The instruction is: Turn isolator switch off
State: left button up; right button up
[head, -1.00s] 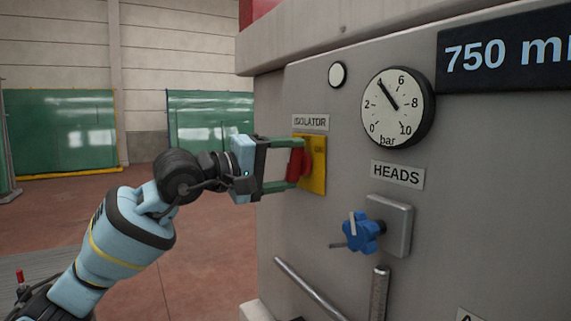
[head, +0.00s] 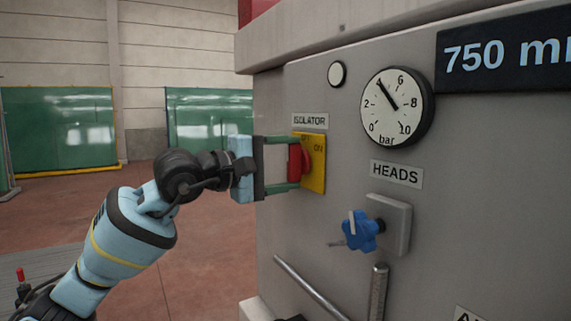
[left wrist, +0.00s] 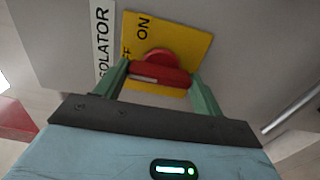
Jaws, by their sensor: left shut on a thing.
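The isolator switch is a red handle on a yellow plate (head: 316,177) under the ISOLATOR label (head: 310,121) on the grey machine panel. My left gripper (head: 292,164) is level with the plate and shut on the red handle (head: 295,163). In the left wrist view the red handle (left wrist: 160,75) spans between the two green fingers (left wrist: 160,90). A white mark shows on its end toward the ISOLATOR label. The yellow plate (left wrist: 190,45) reads ON, with part of OFF showing beside it. My right gripper is not in view.
A blue knob (head: 360,231) under the HEADS label (head: 396,174) stands out at lower right. A pressure gauge (head: 396,107) is above it. A metal bar (head: 308,288) slants across the panel below. Open floor lies left of the machine.

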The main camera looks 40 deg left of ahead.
pick_arm(q)
jog(key=o, duration=1)
jog(key=shift+c, duration=0.2)
jog(key=shift+s+a+f, duration=0.1)
jog(key=shift+s+a, duration=0.1)
jog(key=shift+s, duration=0.1)
jog(key=b+v, duration=0.3)
jog(key=v, duration=0.4)
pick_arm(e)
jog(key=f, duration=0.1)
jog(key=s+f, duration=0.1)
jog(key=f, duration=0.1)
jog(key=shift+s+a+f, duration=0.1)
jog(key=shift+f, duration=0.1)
pick_arm(q)
jog(key=shift+s+d, duration=0.1)
